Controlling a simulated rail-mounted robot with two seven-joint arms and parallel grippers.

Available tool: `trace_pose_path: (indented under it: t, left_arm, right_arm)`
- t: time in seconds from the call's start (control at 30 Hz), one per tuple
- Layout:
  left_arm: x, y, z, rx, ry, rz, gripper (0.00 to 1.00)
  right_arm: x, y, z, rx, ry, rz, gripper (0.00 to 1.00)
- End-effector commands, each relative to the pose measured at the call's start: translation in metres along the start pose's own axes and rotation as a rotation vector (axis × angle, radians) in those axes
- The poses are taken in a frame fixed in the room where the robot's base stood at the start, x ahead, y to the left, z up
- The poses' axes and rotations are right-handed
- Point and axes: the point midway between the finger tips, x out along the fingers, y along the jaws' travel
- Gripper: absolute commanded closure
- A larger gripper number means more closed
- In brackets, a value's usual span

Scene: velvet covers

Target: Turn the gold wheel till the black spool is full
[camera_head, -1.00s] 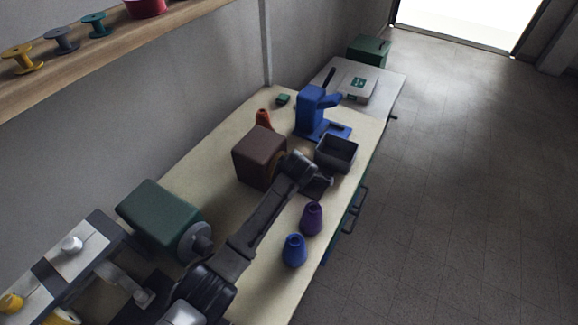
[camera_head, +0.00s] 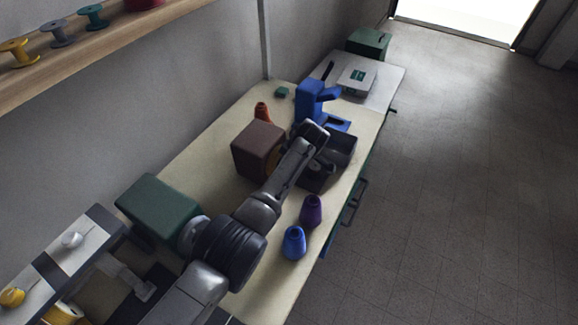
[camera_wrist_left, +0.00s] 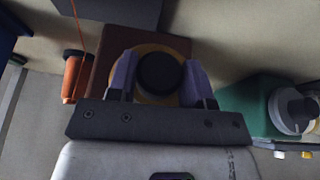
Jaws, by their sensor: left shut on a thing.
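In the left wrist view, the gold wheel (camera_wrist_left: 147,49) is seen face-on against the brown box. A round black part (camera_wrist_left: 160,73) sits in front of its middle; I cannot tell whether it is the spool or a hub. My left gripper (camera_wrist_left: 160,66) has its purple fingers on opposite sides of the wheel, shut on it. Its fingertips are hidden in the head view. How much thread the black spool holds is not visible. My right gripper is not in view.
An orange cone (camera_wrist_left: 74,73) with a thread running up stands beside the brown box. A green machine (camera_head: 160,211) is nearer. A blue stand (camera_head: 311,102), dark bin (camera_head: 342,150), purple cone (camera_head: 312,210) and blue cone (camera_head: 293,242) are on the bench.

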Motion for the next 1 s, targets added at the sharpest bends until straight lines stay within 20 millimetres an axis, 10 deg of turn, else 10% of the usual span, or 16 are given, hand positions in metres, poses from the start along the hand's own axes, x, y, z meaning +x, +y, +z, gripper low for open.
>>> trace_pose_path:
  t: [0.4,0.43,0.67,1.0]
  left_arm:
    - [0.0002,0.0000,0.0001,0.003,0.001,-0.004,0.77]
    - [0.0002,0.0000,0.0001,0.003,0.001,-0.004,0.53]
    - [0.0002,0.0000,-0.0001,0.002,0.001,-0.004,0.31]
    - [-0.0046,0.0004,-0.0005,0.001,0.000,-0.002,0.28]
  right_arm:
    - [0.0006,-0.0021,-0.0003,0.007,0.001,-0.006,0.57]
    - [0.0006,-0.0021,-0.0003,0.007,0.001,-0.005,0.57]
    - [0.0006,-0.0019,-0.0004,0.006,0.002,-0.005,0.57]
    - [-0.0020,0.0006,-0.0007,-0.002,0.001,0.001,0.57]
